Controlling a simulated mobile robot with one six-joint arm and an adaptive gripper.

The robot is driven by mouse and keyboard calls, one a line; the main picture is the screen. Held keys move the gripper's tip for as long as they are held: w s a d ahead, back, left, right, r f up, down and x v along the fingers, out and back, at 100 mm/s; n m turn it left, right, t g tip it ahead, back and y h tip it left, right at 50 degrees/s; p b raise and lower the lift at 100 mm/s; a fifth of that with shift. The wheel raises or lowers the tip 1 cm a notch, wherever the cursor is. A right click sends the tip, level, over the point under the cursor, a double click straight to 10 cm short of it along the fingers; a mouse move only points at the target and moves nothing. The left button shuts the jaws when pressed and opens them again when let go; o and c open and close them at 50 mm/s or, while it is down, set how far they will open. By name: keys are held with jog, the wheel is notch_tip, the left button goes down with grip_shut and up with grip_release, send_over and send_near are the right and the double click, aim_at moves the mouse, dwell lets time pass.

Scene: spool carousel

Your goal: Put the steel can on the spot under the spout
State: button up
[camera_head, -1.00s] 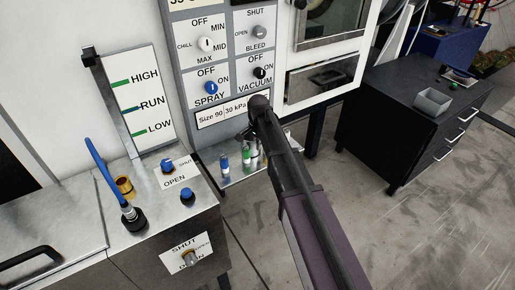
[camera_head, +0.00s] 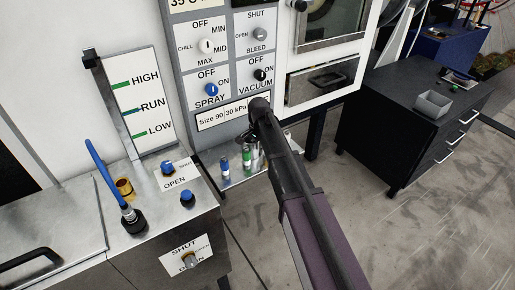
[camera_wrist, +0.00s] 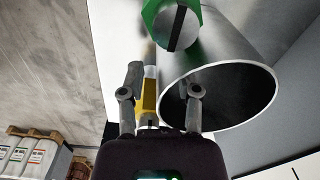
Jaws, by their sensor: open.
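My gripper (camera_wrist: 165,80) is open in the wrist view, with one finger left and one right. A wide grey metal cylinder (camera_wrist: 235,40) with a round open end, which looks like the steel can, lies behind and beside the right finger. That finger overlaps its rim; I cannot tell whether they touch. A narrow piece with a yellow band (camera_wrist: 149,95) shows between the fingers. In the head view my arm hides most of the gripper above a small metal shelf (camera_head: 232,181) under the control panel. I cannot make out the spout or the spot.
A green-capped thing (camera_wrist: 170,25) is close by in the wrist view. In the head view a blue-capped vial (camera_head: 224,166) and a green one (camera_head: 247,158) stand on the shelf. A steel counter (camera_head: 95,240) is at left, a black drawer cabinet (camera_head: 400,120) at right.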

jog(key=shift+r, duration=0.2)
notch_tip(320, 180, up, 12)
jog(key=p, duration=1.2)
jog(key=shift+f, duration=0.1)
dwell(0.6)
jog(key=s+d+n, duration=0.8)
jog(key=s+d, duration=1.1)
jog(key=s, duration=0.3)
jog(key=shift+s, duration=0.3)
